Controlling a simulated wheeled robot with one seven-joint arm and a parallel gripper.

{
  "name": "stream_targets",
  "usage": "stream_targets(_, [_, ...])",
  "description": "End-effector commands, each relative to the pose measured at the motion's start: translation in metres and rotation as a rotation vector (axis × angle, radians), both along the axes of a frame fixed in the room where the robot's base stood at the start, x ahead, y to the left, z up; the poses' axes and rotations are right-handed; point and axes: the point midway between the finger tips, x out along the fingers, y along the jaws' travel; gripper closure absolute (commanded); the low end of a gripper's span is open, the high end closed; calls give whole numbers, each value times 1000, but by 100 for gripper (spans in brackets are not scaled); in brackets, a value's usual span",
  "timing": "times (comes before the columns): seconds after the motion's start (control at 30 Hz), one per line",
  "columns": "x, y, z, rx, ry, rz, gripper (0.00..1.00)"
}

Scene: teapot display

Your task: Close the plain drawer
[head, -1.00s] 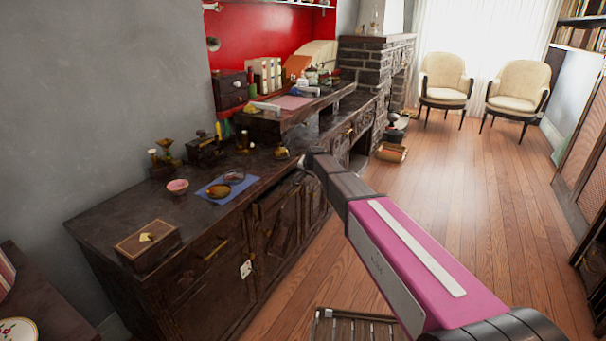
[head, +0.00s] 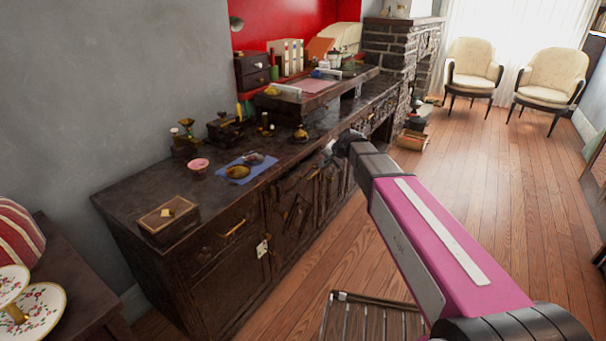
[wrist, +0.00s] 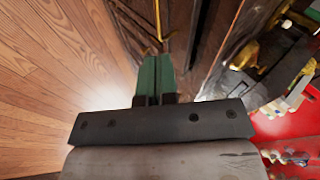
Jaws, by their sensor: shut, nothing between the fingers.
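The dark wooden sideboard (head: 225,285) runs along the wall in the head view. Its near drawer front (head: 222,240) has a brass pull and looks flush. Further drawer fronts along the sideboard are small or partly behind my arm, so I cannot tell which is the plain drawer or how far it is out. My gripper (wrist: 153,62) shows green fingers held together and empty in the wrist view. Dark wood and a brass pull (wrist: 158,22) lie just beyond the fingertips; contact is unclear. In the head view my gripper is by the sideboard's front, its fingertips hard to make out.
The sideboard top holds a wooden box (head: 168,218), a pink bowl (head: 198,166) and a blue cloth (head: 238,175). A slatted wooden piece (head: 365,318) is low in front. A side table (head: 72,290) with plates stands at left. Open wood floor (head: 480,170) lies to the right.

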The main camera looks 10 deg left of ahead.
Motion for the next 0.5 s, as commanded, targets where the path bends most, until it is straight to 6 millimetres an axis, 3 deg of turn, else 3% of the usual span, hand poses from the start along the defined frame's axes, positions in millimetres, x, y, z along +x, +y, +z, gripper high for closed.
stream_targets(0.03, [-29, 0, -1, 48, 33, 8, 100])
stream_targets(0.2, [-78, 10, 0, 182, 115, 30, 100])
stream_targets(0.33, [-91, 14, 2, 229, 142, 37, 100])
stream_targets(0.5, [-88, 25, -7, 238, 148, 40, 100])
